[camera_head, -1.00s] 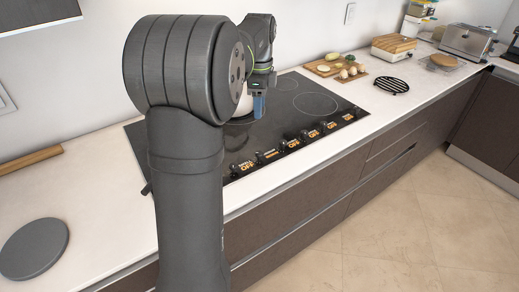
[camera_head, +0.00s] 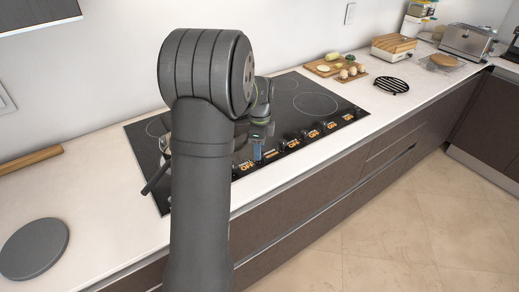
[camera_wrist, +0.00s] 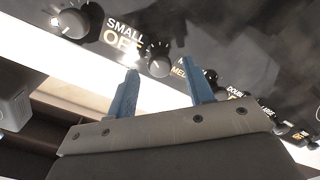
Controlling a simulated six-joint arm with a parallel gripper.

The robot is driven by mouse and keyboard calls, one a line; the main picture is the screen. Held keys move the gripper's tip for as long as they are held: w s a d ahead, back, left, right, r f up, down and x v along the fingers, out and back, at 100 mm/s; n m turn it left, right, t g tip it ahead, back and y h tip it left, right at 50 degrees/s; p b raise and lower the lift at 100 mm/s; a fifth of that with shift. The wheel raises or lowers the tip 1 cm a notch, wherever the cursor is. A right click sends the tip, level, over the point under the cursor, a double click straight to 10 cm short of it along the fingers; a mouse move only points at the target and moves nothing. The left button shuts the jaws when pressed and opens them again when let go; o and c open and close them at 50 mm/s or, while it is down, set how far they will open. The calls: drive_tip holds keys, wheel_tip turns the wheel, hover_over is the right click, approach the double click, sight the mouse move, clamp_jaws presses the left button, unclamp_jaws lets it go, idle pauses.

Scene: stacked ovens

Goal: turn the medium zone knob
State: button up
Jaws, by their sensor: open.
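The knob beside the partly hidden label that seems to read "MEDIUM" (camera_wrist: 157,60) is dark and round, with a bright spot. It sits on the hob's front strip in the wrist view. My gripper (camera_wrist: 159,66) is open and empty. Its two blue fingers appear on either side of this knob, apart from each other. I cannot tell how far the tips are from the knob. In the head view my gripper (camera_head: 257,153) is over the front row of knobs, near its left end, and hides part of it.
Another knob (camera_wrist: 70,22) by the "SMALL OFF" label is at the left, and several more knobs run to the right. The black hob (camera_head: 285,112) lies in the white counter. A pan handle (camera_head: 155,180) sticks out at the left. A chopping board with food (camera_head: 325,69) is behind.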

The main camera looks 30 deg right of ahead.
drive_tip(key=shift+f, duration=0.6)
drive_tip(key=c, duration=1)
